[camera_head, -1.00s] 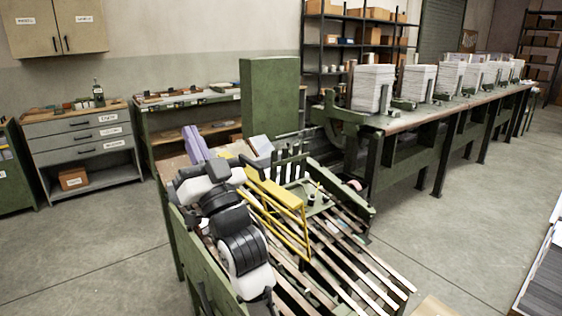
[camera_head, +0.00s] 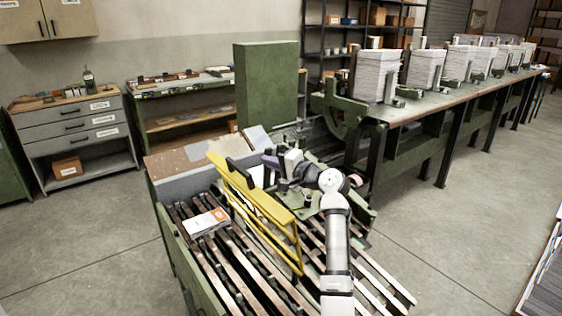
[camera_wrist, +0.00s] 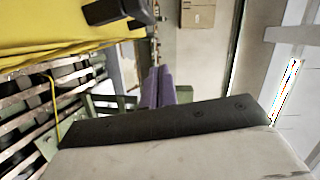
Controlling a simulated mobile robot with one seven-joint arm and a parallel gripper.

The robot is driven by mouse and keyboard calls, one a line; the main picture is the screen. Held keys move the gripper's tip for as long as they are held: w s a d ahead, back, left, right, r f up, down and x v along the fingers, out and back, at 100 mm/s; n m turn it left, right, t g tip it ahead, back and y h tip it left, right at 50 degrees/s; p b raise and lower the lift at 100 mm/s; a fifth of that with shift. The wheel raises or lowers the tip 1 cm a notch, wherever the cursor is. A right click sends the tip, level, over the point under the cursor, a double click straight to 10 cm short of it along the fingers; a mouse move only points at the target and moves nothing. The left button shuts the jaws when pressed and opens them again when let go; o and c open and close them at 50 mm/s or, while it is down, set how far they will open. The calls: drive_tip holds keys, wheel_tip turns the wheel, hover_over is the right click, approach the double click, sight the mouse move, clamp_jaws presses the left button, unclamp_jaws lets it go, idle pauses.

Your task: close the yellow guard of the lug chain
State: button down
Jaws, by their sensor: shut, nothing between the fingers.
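The yellow guard (camera_head: 250,195) stands raised and tilted over the slatted lug chain bed, a long plate on top with a thin frame below. A black handle (camera_head: 241,172) sits on its plate. In the wrist view the guard (camera_wrist: 60,30) fills the upper left, with the black handle (camera_wrist: 118,12) at its edge. My gripper (camera_head: 270,159) is on the right side of the guard, near its far half, with my arm reaching in from the lower right. Its purple fingers (camera_wrist: 157,85) are shut and empty, apart from the handle in the wrist view.
A white and orange booklet (camera_head: 206,222) lies on the slats left of the guard. A tall green cabinet (camera_head: 265,85) stands behind. A long bench (camera_head: 420,110) with several paper stacks runs along the right. Open floor (camera_head: 465,225) lies right of the machine.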

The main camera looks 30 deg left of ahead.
drive_tip(key=shift+s+a+f+p, duration=0.15)
drive_tip(key=shift+s+a+p, duration=0.35)
drive_tip(key=shift+a, duration=0.3)
drive_tip(key=shift+s+a+f+p, duration=0.2)
drive_tip(key=shift+s+a+p, duration=0.3)
drive_tip(key=shift+a, duration=0.3)
drive_tip(key=shift+s+a+f+p, duration=0.15)
drive_tip(key=shift+s+a+p, duration=0.35)
drive_tip(key=shift+a, duration=0.3)
drive_tip(key=shift+s+a+f+b, duration=0.1)
drive_tip(key=shift+f+b, duration=0.05)
drive_tip(key=shift+b, duration=0.25)
